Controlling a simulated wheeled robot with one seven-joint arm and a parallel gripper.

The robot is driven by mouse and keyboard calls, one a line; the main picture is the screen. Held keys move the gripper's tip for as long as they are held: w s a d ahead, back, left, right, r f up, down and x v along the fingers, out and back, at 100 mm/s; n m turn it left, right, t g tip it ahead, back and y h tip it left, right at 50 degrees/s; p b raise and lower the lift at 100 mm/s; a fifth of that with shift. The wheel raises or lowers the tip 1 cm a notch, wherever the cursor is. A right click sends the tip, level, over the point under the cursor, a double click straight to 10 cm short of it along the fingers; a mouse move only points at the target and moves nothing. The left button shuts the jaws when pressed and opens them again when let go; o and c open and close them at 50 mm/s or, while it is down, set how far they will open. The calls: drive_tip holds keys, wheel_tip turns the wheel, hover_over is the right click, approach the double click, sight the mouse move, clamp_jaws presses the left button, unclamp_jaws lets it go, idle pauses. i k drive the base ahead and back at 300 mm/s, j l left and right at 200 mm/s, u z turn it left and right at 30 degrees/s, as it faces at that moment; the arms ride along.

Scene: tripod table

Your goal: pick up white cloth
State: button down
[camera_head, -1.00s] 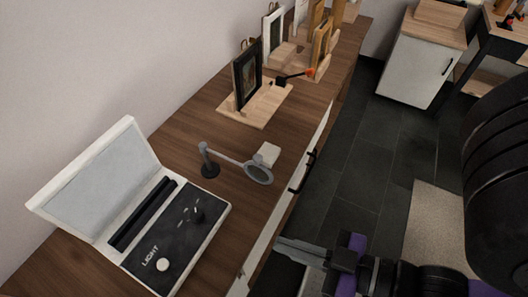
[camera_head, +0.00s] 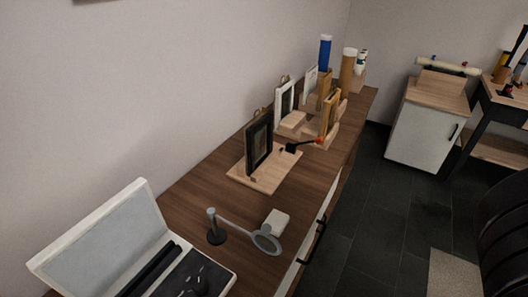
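A small pale folded piece (camera_head: 277,221), which looks like the white cloth, lies on the wooden counter (camera_head: 190,189) near its front edge. It sits just behind the ring of a grey magnifier on a stand (camera_head: 266,240), whose ring partly overlaps it in the picture.
An open white case with dark tools (camera_head: 110,235) stands at the lower left. A dark frame on a wooden board (camera_head: 260,147) and several other frames stand farther back. A drawer handle (camera_head: 314,240) sticks out in front. A white cabinet (camera_head: 420,135) stands at the back right.

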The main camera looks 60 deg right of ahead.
sight(278, 220)
drive_tip(key=k+j+z, duration=0.25)
drive_tip(key=j, duration=0.25)
drive_tip(key=k+j+z, duration=0.25)
drive_tip(key=j, duration=0.25)
drive_tip(key=k+j+z, duration=0.25)
drive_tip(key=j, duration=0.2)
